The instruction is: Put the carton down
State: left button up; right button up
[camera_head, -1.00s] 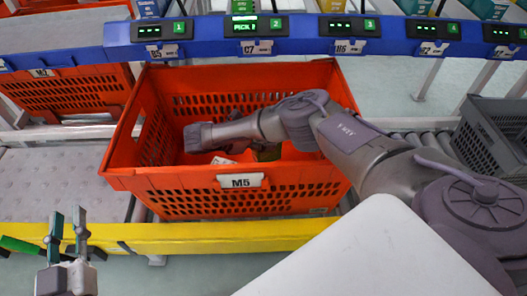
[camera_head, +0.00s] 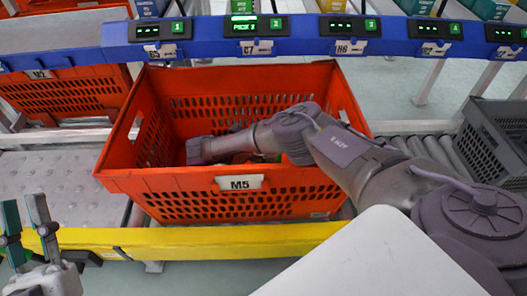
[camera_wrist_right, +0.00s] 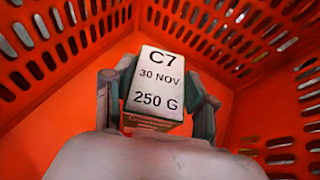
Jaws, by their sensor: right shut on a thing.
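The carton (camera_wrist_right: 158,90) shows in the right wrist view, with a white top face reading C7, 30 NOV, 250 G. My right gripper (camera_wrist_right: 159,72) is shut on it, with one finger on each side. The carton is inside the orange tote marked M5 (camera_head: 240,208). Whether its underside touches the tote floor is hidden. In the head view my right arm reaches into this tote from the right, and it hides most of the gripper and carton. My left gripper (camera_head: 23,202) is at the lower left, outside the tote, its fingers apart and empty.
A blue rail (camera_head: 310,36) with numbered displays crosses behind the tote; display 2 is lit. A yellow bar (camera_head: 210,240) runs along the front. A grey crate (camera_head: 495,140) stands at the right, another orange tote (camera_head: 65,90) at the left.

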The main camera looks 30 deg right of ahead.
jog(key=shift+f+b, duration=0.3)
jog(key=shift+f, duration=0.25)
jog(key=o, duration=1.3)
pick_arm(q)
jog(key=shift+s+r+t+h, duration=0.4)
jog(key=shift+s+r+t, duration=0.2)
jog(key=shift+s+r, duration=0.15)
pick_arm(e)
jog(key=shift+o, duration=0.2)
pick_arm(q)
jog(key=shift+a, duration=0.1)
